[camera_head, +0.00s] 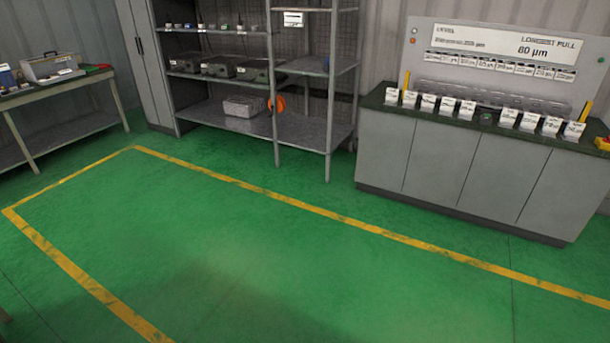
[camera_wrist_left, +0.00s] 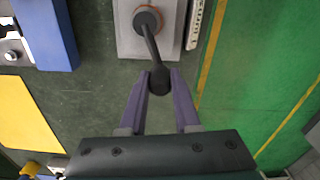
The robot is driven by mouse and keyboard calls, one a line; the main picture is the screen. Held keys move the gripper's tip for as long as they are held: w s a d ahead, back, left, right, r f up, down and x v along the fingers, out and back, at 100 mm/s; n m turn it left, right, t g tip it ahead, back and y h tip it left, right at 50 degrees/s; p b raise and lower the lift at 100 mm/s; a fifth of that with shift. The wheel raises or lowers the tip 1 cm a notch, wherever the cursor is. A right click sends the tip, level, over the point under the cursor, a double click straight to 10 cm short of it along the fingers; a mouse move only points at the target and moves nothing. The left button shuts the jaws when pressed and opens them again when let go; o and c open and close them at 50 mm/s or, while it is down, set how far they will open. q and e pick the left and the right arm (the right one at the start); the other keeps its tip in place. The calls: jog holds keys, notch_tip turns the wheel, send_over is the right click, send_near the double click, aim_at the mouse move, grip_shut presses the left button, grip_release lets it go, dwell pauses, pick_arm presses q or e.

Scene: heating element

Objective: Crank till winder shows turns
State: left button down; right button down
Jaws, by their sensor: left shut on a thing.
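The winder's crank shows in the left wrist view: a round dark hub (camera_wrist_left: 147,19) on a light grey body (camera_wrist_left: 127,38), with a dark arm (camera_wrist_left: 152,48) running down to a black knob (camera_wrist_left: 159,86). My left gripper (camera_wrist_left: 160,78) has its two purple fingers on either side of this knob and is shut on it. Most of the winder lies beyond the top of that view, and I cannot see a turns reading. Neither gripper shows in the head view, and my right gripper is in no view.
A blue object (camera_wrist_left: 52,35) and a yellow sheet (camera_wrist_left: 28,115) lie left of the crank on a dark bench top (camera_wrist_left: 85,100). In the head view, a shelf rack (camera_head: 245,125) and a grey cabinet (camera_head: 440,165) stand at the back. The green floor (camera_head: 270,240) is clear.

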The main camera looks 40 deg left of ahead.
pick_arm(q)
jog(key=shift+s+f+m, duration=0.1)
jog(key=shift+s+m, duration=0.15)
jog(key=shift+m, duration=0.05)
dwell(0.4)
jog(key=c, duration=0.6)
grip_release()
notch_tip(320, 180, up, 9)
jog(key=p, duration=0.4)
jog(key=shift+f, duration=0.2)
jog(key=shift+r, duration=0.75)
jog(key=shift+d, duration=0.1)
